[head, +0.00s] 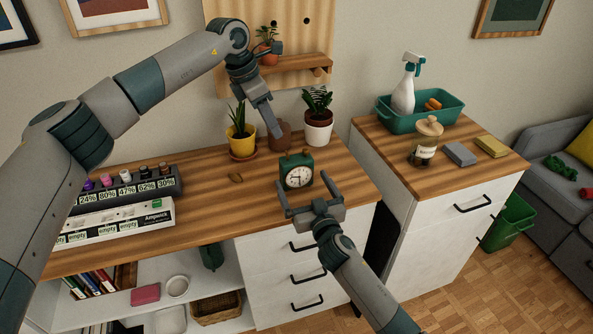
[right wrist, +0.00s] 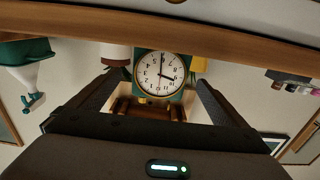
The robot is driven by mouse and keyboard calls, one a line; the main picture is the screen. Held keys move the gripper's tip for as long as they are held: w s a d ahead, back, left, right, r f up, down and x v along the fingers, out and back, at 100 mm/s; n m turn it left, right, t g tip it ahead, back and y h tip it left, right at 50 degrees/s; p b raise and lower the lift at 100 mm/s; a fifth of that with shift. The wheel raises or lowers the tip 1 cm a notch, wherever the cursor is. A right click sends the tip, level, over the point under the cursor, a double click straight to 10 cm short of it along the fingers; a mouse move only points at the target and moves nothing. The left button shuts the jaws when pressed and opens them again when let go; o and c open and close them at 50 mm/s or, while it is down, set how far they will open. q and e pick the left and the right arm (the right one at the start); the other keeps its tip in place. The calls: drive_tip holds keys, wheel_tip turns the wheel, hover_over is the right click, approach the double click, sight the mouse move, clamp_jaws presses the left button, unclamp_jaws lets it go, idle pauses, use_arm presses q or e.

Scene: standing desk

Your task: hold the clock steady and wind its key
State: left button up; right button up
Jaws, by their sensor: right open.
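The green clock (head: 298,172) stands upright on the wooden desk, its white dial facing me. It also shows upside down in the right wrist view (right wrist: 160,75), between my right gripper's fingers in the picture. My right gripper (head: 308,182) is open and empty, in front of the clock, with one finger toward each side; I see no contact. It shows in the right wrist view too (right wrist: 160,88). My left gripper (head: 273,130) points down behind and above the clock, seen edge-on, so its opening is unclear. No winding key is visible; the clock's back is hidden.
A yellow plant pot (head: 241,142), a brown vase (head: 280,137) and a white pot (head: 319,130) stand behind the clock. Label-bearing racks (head: 115,222) fill the desk's left. Desk right of the clock is clear.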

sight(299, 176)
drive_tip(key=shift+x, duration=3.15)
drive_tip(key=c, duration=1.2)
use_arm(q)
drive_tip(key=shift+c, duration=0.9)
use_arm(e)
drive_tip(key=shift+c, duration=0.8)
use_arm(q)
drive_tip(key=d+r+n+y, duration=0.1)
drive_tip(key=n, duration=0.4)
drive_tip(key=w+d+r+n+g+y, duration=0.1)
drive_tip(key=n, duration=0.5)
drive_tip(key=w+d+r+n+y, duration=0.1)
drive_tip(key=n, duration=0.5)
drive_tip(key=shift+d+g+y, duration=0.3)
drive_tip(key=shift+d+g, duration=0.1)
